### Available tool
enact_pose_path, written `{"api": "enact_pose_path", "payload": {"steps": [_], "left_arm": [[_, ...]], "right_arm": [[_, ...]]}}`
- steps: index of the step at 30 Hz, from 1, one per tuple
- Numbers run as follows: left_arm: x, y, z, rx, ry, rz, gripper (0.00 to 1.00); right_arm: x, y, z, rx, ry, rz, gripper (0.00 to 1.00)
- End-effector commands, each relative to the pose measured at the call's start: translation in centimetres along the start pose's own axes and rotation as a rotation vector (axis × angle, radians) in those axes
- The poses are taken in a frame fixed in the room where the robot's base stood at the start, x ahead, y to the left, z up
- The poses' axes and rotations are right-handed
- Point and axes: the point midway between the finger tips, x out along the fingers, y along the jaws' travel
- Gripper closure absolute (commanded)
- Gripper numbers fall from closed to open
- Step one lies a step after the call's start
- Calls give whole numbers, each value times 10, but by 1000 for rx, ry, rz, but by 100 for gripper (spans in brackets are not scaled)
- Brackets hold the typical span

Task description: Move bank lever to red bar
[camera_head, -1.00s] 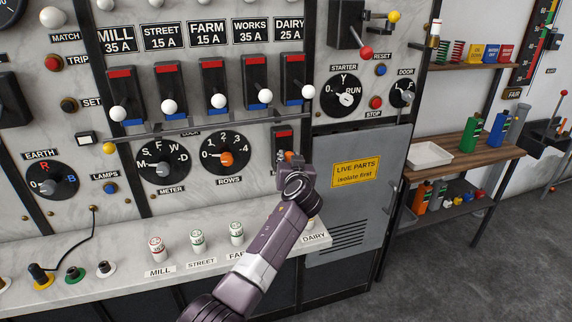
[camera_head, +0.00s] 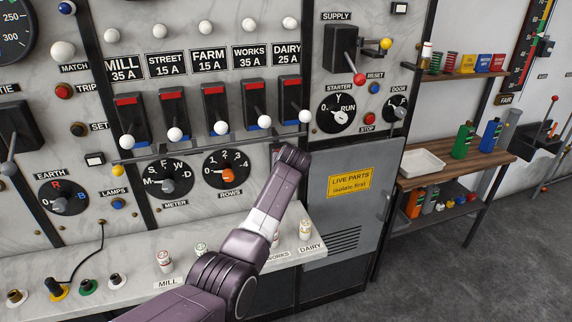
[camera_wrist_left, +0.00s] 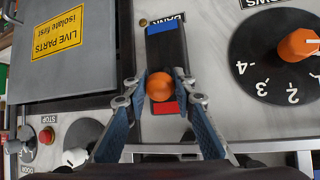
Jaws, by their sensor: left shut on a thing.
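The bank lever's orange ball knob (camera_wrist_left: 159,86) is between the fingers of my left gripper (camera_wrist_left: 160,88) in the left wrist view, with the gripper shut on it. The wrist picture is upside down. The ball overlaps the near edge of the red bar (camera_wrist_left: 166,107), while the blue bar (camera_wrist_left: 165,27) at the plate's other end is clear of it. Whether the lever rests against its stop cannot be told. In the head view my left arm hides the knob and fingers; only a sliver of the bank switch shows. My right gripper is not in view.
A row of white-knobbed levers (camera_head: 221,128) stands above a rail, near my arm. The orange rows knob (camera_head: 228,175) is left of the bank switch. The grey cabinet door (camera_head: 352,205) is to the right. White fuses (camera_head: 164,261) stand on the ledge below.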

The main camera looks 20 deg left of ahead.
Motion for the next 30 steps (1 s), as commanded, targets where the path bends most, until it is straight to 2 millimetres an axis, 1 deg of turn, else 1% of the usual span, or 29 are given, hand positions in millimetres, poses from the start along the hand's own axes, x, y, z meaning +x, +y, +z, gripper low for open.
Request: {"api": "enact_pose_path", "payload": {"steps": [8, 9, 12, 14, 20, 23, 26, 30], "left_arm": [[0, 0, 0, -2, -1, 0, 100], [0, 0, -1, -2, -1, 0, 75], [0, 0, -1, -2, 0, 0, 64], [0, 0, -1, -2, 0, 0, 58], [0, 0, -1, -2, 0, 0, 58], [-1, 0, -1, -2, 1, 0, 58], [-4, 0, 0, -2, 1, 0, 58], [-14, 1, -1, -3, 3, 0, 58]], "right_arm": [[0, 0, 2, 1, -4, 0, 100], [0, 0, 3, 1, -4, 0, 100], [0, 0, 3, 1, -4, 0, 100], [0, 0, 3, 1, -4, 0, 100], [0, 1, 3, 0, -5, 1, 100], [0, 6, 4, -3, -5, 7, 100], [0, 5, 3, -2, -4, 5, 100], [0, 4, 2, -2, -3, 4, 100]]}}
